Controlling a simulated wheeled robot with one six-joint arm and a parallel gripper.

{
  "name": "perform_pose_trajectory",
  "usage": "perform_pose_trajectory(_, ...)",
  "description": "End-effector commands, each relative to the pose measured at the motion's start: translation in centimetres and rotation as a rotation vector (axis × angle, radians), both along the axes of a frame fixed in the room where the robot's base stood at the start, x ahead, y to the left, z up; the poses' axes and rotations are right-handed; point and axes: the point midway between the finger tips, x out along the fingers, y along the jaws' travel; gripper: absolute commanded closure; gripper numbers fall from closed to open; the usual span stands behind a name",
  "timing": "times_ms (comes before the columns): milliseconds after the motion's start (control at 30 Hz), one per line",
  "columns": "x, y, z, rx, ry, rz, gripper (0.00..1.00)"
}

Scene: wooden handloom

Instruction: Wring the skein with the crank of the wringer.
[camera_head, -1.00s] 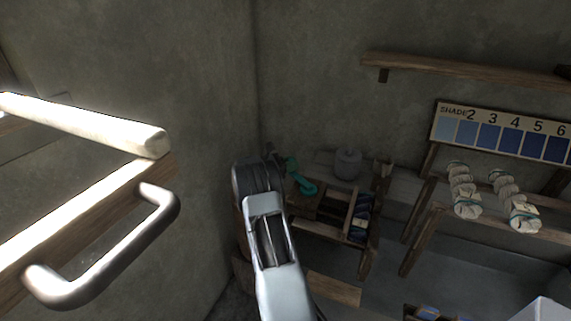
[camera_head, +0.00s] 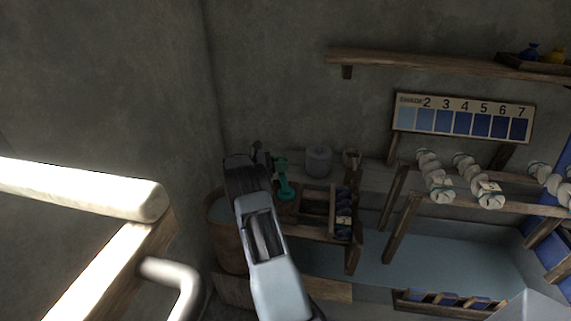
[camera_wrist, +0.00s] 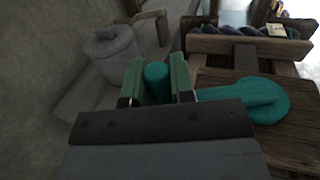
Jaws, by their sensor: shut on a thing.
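The teal crank (camera_wrist: 225,96) of the wringer lies over a wooden block (camera_wrist: 222,78) in the wrist view. Its upright round handle (camera_wrist: 157,84) stands at the left end and a disc-shaped hub at the right. My gripper (camera_wrist: 158,78) is shut on this handle, one green-padded finger on each side. In the head view the crank (camera_head: 284,182) shows just right of my arm, and my gripper (camera_head: 258,150) is small and partly hidden there. A dark blue twisted skein (camera_wrist: 238,28) lies in a wooden tray behind the block. I cannot tell whether any skein is on the wringer.
A grey lidded pot (camera_wrist: 112,52) stands left of my gripper in the wrist view. Pale skeins (camera_head: 437,182) hang on a rail at the right, below the shade board (camera_head: 463,118). A barrel (camera_head: 226,245) stands beside my arm.

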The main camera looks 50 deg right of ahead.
Motion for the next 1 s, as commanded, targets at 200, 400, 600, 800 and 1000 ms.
perform_pose_trajectory(200, 0.24, 0.15, 0.15, -0.003, -0.002, -0.009, 1.0)
perform_pose_trajectory(400, 0.24, 0.16, 0.15, -0.003, -0.002, -0.01, 1.0)
perform_pose_trajectory(600, 0.24, 0.16, 0.16, -0.003, -0.002, -0.01, 0.72)
perform_pose_trajectory(800, 0.24, 0.2, 0.08, -0.001, -0.001, -0.011, 0.53)
perform_pose_trajectory(1000, 0.29, 0.32, 0.05, -0.001, -0.001, -0.01, 0.52)
